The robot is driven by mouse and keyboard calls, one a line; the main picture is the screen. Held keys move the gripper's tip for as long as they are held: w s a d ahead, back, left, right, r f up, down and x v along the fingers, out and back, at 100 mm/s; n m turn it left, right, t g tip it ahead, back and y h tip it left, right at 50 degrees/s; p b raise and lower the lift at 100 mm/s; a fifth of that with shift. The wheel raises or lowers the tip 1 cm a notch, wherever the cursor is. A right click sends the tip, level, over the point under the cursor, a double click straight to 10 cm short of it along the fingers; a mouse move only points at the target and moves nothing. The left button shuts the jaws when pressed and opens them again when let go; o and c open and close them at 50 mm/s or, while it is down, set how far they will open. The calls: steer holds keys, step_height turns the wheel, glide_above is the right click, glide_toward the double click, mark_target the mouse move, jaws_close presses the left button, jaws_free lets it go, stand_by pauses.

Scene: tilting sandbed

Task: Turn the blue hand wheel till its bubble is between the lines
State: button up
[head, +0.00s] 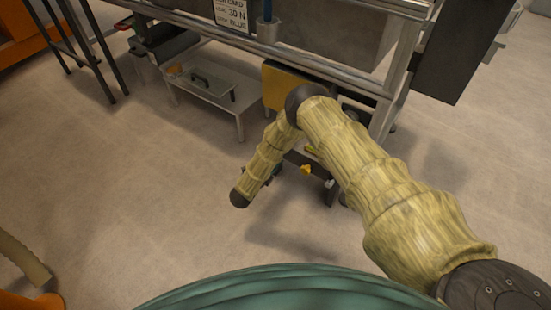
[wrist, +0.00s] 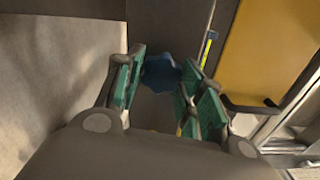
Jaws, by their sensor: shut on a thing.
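In the wrist view a blue hand wheel (wrist: 160,73) with a lobed rim sits between the fingertips of my gripper (wrist: 163,80). The green-padded fingers close on it from both sides. A yellow-green strip that may be the level vial (wrist: 207,47) shows just right of the wheel; no bubble or lines can be made out. In the head view my arm reaches down to the frame under the sandbed, and the wheel and most of my gripper are hidden behind it.
The metal sandbed frame (head: 335,78) stands across the back. A yellow panel (wrist: 265,45) with a dark handle is close right of my gripper, also in the head view (head: 283,88). A low white table (head: 240,108) stands left. Open floor (head: 130,190) lies to the left.

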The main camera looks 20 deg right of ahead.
steer(key=o, duration=0.8)
steer(key=shift+s+f, duration=0.1)
steer(key=shift+s, duration=0.05)
steer(key=shift+o, duration=0.9)
steer(key=v, duration=1.2)
